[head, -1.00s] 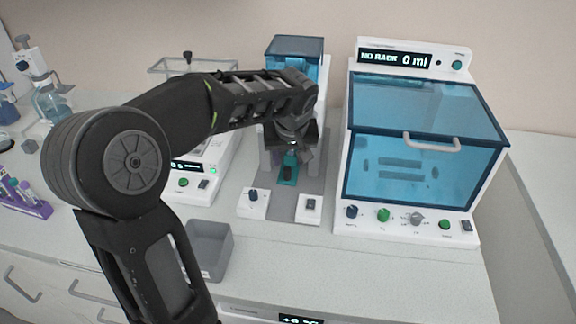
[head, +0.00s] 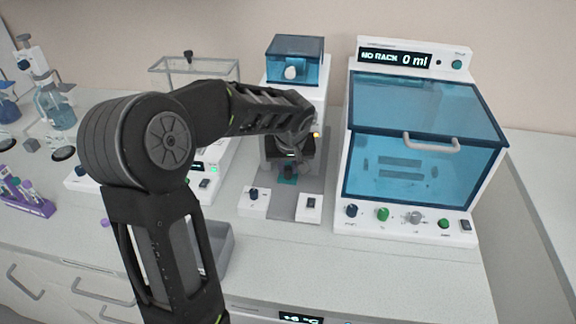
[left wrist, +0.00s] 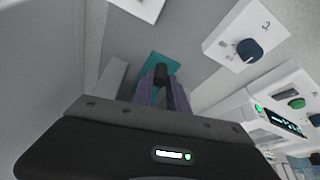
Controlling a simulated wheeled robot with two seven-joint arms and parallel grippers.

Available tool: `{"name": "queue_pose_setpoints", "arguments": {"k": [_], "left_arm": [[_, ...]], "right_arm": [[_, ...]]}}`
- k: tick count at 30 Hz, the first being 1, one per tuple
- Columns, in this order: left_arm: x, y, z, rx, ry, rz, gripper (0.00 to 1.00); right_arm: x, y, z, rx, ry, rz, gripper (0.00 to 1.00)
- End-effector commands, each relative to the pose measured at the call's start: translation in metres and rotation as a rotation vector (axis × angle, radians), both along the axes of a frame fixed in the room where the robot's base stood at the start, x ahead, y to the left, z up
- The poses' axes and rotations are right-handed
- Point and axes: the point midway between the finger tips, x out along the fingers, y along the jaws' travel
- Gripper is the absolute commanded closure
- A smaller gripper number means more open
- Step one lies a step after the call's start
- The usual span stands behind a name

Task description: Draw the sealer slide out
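The sealer (head: 311,92) is a white unit with a blue clear hood, left of the big blue-windowed machine. Its teal slide (head: 288,180) shows low at its front, on a grey base between two small control blocks. The teal slide (left wrist: 160,61) also shows in the left wrist view, with an upright dark knob (left wrist: 161,74) on it. My left gripper (head: 285,165) reaches down at the sealer's front. In the left wrist view its two purple fingers (left wrist: 162,84) stand either side of the knob; whether they touch it is unclear. My right gripper is not in view.
The machine with the "NO RACK" display (head: 425,150) stands close on the right. A white device (head: 215,150) stands on the left, partly behind my left arm. A grey bin (head: 222,248) is at the front. The counter in front of the sealer is clear.

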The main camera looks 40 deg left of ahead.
Motion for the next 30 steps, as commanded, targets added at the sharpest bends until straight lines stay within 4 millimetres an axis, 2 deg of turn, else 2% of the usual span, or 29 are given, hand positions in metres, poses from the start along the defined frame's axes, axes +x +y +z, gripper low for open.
{"name": "queue_pose_setpoints", "arguments": {"k": [1,6,30], "left_arm": [[0.0,0.0,0.0001,0.0,0.0,0.0,0.86],[0.0,0.0,0.0002,0.0,0.0,0.0,1.0],[0.0002,0.0001,0.0005,0.001,-0.001,0.0,1.0]], "right_arm": [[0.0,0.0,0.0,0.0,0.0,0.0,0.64],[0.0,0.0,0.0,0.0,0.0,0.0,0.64],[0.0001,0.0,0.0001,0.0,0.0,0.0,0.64]]}}
